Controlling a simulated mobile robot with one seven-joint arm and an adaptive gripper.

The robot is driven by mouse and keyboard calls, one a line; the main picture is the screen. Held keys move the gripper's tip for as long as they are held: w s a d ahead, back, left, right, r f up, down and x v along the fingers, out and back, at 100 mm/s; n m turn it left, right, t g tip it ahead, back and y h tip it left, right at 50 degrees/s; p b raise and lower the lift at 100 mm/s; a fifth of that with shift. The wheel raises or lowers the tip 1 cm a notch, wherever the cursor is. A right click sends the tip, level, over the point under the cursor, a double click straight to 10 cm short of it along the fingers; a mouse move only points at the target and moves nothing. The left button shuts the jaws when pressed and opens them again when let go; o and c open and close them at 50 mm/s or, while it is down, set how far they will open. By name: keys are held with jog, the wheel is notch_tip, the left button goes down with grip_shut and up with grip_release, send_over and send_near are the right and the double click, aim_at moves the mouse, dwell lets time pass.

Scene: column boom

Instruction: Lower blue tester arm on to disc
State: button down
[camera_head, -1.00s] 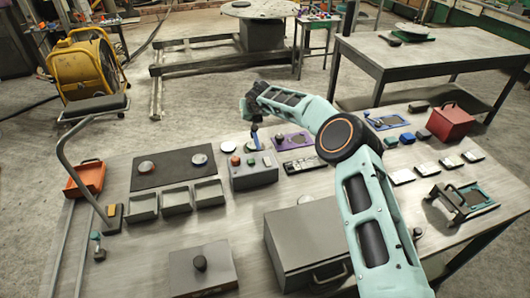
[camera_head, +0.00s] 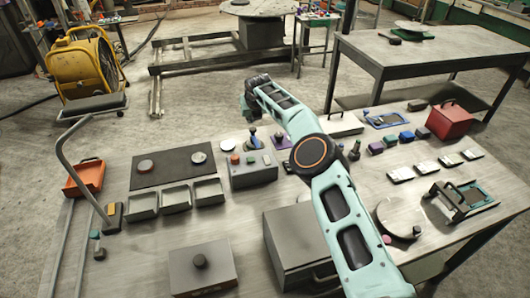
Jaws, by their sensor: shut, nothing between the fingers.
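A blue-framed plate (camera_head: 386,120), which looks like the blue tester, lies toward the back right of the workbench. A small dark upright part stands at its left end. It is too small to tell its arm's tilt or whether it touches a disc. My gripper (camera_head: 249,117) is shut and empty, pointing down over the back of the bench, well left of that plate. A small blue upright part (camera_head: 253,138) stands just below it in the picture, behind the grey button box (camera_head: 253,172). A purple-framed plate (camera_head: 284,142) is partly hidden by my arm.
Small blocks, including a purple one (camera_head: 375,148), stand in front of the blue plate. A red box (camera_head: 447,120) is to its right. A round grey plate (camera_head: 399,217) and a teal-plated fixture (camera_head: 474,195) are at the right. Bins (camera_head: 175,197) stand left.

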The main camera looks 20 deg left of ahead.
jog(key=shift+r, duration=0.1)
jog(key=shift+s+d+r, duration=0.2)
jog(key=shift+s+r, duration=0.05)
jog(key=shift+r, duration=0.4)
jog(key=v, duration=1)
jog(key=shift+s+d, duration=0.2)
jog(key=shift+s, duration=0.1)
